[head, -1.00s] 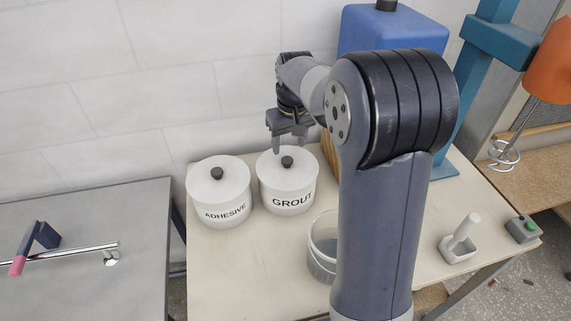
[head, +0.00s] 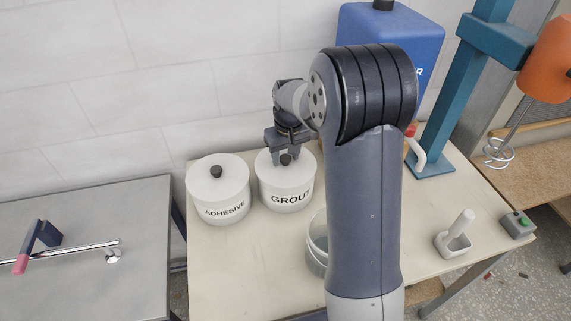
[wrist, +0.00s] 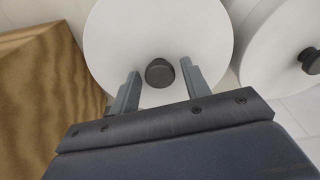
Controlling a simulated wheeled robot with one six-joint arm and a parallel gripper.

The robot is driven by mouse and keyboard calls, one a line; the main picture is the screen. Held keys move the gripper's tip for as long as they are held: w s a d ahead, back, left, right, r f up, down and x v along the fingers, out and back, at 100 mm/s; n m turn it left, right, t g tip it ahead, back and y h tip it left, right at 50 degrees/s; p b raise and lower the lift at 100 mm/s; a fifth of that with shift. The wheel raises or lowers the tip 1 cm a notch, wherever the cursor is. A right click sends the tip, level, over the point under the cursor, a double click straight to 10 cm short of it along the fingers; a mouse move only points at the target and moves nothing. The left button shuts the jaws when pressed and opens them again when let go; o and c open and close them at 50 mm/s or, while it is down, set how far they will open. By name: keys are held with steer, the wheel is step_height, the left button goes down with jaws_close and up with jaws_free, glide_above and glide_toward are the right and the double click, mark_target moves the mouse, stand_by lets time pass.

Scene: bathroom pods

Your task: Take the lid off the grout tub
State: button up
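The grout tub (head: 288,195) is a white round tub marked GROUT on the pale table. Its white lid (head: 268,172) is on it, with a dark round knob (head: 286,160) in the middle. The lid (wrist: 205,30) and knob (wrist: 159,72) also show in the wrist view. My gripper (head: 286,157) is just above the lid at the knob. In the wrist view, its two fingers (wrist: 159,80) are apart, one on each side of the knob, with gaps visible. The gripper is open and holds nothing.
The adhesive tub (head: 219,195), with its own knobbed lid, stands close to the left of the grout tub. A blue container (head: 420,45) is behind right. The table's front left is clear.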

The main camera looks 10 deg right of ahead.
steer(key=c, duration=0.8)
